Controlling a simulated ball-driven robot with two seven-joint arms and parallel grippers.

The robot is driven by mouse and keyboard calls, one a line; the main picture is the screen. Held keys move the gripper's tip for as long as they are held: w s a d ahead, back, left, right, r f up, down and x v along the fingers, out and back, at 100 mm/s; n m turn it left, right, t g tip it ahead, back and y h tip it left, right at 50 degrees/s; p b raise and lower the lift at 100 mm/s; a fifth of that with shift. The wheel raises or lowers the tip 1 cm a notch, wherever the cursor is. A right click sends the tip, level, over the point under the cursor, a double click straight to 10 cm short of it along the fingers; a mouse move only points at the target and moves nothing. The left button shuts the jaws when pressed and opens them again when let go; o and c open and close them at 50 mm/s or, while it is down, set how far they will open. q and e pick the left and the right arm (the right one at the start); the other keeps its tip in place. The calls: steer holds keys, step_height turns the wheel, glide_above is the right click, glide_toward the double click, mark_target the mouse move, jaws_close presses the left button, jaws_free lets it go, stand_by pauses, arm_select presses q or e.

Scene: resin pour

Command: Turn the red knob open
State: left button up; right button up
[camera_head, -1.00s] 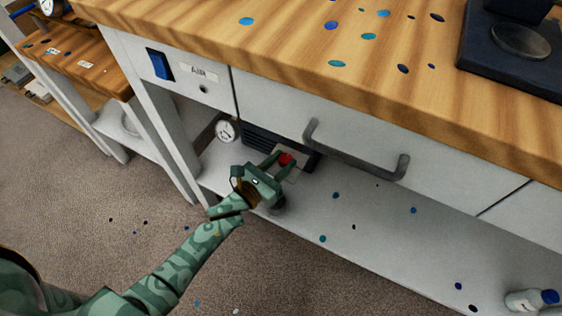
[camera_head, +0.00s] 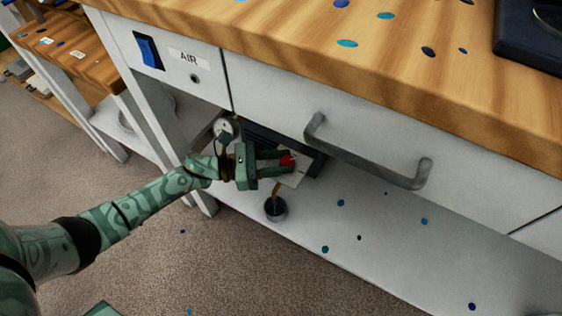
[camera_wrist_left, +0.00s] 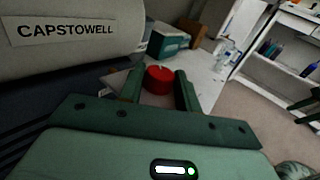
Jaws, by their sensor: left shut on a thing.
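The red knob (camera_head: 287,160) sits on the front of a device on the lower shelf, below the drawer. My left gripper (camera_head: 281,162) is at the knob, with its green fingers on either side of it, shut on it. In the left wrist view the round red knob (camera_wrist_left: 158,79) shows between the two fingertips (camera_wrist_left: 160,82). A light panel (camera_head: 293,179) lies right by the knob. Part of the device is hidden behind my gripper. My right gripper is not in view.
A drawer handle (camera_head: 370,165) juts out just right of the knob. A round gauge (camera_head: 228,127) is behind my wrist. A small dark cup (camera_head: 275,208) stands below my gripper. The shelf (camera_head: 385,240) to the right is mostly clear, with coloured spots.

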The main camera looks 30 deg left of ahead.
arm_select(q)
steer(key=shift+m+g+h, duration=0.3)
steer(key=shift+m+g, duration=0.1)
steer(key=shift+g, duration=0.2)
steer(key=o, duration=1)
